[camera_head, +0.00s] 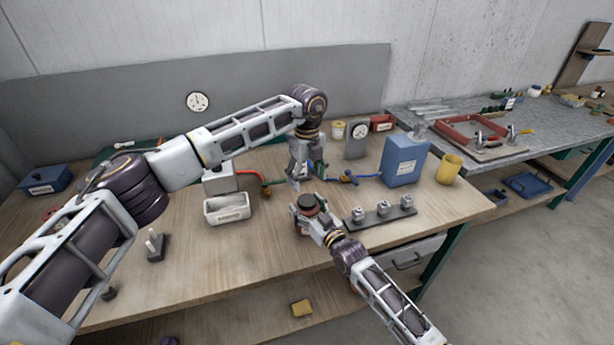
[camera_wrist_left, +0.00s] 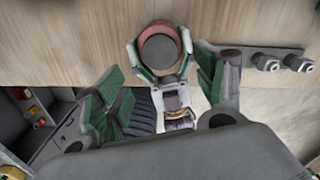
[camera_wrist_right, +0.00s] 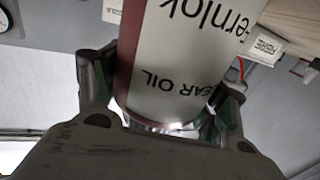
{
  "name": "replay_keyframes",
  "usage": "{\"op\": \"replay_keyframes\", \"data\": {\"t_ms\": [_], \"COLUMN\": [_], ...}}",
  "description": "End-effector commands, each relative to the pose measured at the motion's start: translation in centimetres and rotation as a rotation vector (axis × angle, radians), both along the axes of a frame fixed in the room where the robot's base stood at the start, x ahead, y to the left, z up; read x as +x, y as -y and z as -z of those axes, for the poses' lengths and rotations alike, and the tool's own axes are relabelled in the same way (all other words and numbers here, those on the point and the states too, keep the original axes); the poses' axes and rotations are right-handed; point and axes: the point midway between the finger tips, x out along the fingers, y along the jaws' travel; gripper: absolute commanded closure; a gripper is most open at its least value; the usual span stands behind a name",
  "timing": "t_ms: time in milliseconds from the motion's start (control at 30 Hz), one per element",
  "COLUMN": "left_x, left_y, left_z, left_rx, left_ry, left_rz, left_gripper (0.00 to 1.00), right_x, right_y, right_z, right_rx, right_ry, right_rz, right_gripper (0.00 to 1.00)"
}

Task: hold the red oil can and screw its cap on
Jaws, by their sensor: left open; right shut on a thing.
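The red oil can (camera_head: 309,212) stands upright at the bench's front, with a dark round cap (camera_head: 306,202) on top. How tightly the cap sits cannot be told. My right gripper (camera_head: 312,226) is shut around the can. In the right wrist view the can's white label (camera_wrist_right: 190,60) reads "GEAR OIL" between the fingers (camera_wrist_right: 165,100). My left gripper (camera_head: 296,176) is open and empty, pointing down just above and behind the can. In the left wrist view, the can's red rim (camera_wrist_left: 183,38) and grey cap top (camera_wrist_left: 159,49) show beyond the open fingers (camera_wrist_left: 165,75).
A rack with several metal fittings (camera_head: 381,216) lies right of the can. A white tray (camera_head: 227,208) stands to its left. A blue canister (camera_head: 404,160) and yellow cup (camera_head: 449,169) are at the back right. Hoses lie behind.

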Motion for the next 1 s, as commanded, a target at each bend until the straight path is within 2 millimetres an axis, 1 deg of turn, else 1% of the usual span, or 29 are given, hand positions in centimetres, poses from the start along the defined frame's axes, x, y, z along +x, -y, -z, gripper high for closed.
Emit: {"op": "replay_keyframes", "data": {"t_ms": [200, 700, 867, 1000], "left_x": [0.0, 0.0, 0.0, 0.0], "left_y": [0.0, 0.0, 0.0, 0.0], "left_z": [0.0, 0.1, 0.7, 1.9], "left_rx": [0.000, 0.001, 0.001, 0.002], "left_ry": [0.000, -0.001, -0.001, -0.001], "left_rz": [-0.083, -0.095, -0.095, -0.095], "left_gripper": [0.30, 0.30, 0.30, 0.30], "right_x": [0.0, 0.0, 0.0, 0.0], "right_y": [0.0, 0.0, 0.0, 0.0], "right_z": [0.0, 0.0, 0.0, 0.0], "right_rx": [0.000, 0.000, 0.000, 0.000], "right_ry": [0.000, 0.000, 0.000, 0.000], "right_rz": [0.000, 0.000, 0.000, 0.000], "right_gripper": [0.95, 0.95, 0.95, 0.95]}}
